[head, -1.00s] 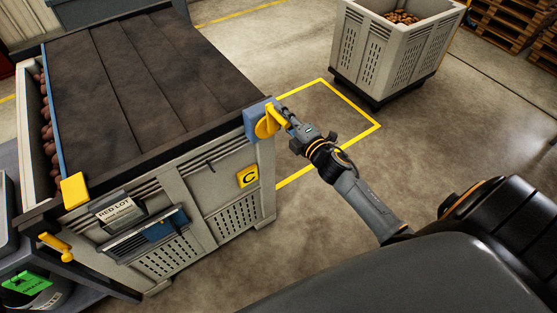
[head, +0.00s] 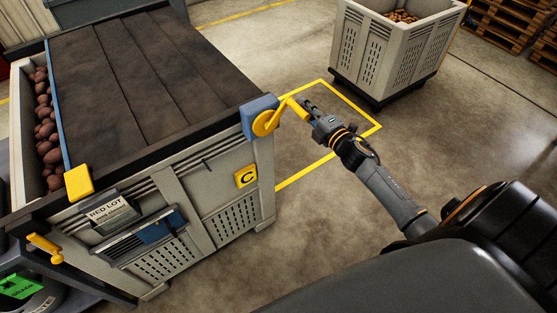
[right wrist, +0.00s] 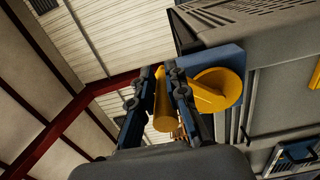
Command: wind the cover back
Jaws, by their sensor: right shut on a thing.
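The dark brown cover (head: 135,75) lies over most of the grey bin (head: 190,190), with a blue edge bar along its left end. Red potatoes (head: 45,125) show in the uncovered strip at the left. A yellow crank (head: 265,122) sits on a blue mount at the bin's near right corner; its arm points up and right. My right gripper (head: 308,112) is shut on the crank's handle. In the right wrist view the yellow handle (right wrist: 162,105) stands between the fingers, beside the round yellow hub (right wrist: 218,90). My left gripper is not in view.
A yellow block (head: 78,181) sits at the cover bar's near end. A yellow handle (head: 44,248) sticks out at the bin's lower left. Another bin (head: 390,55) with potatoes stands at the back right, beyond a yellow floor outline (head: 330,85). The floor between is clear.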

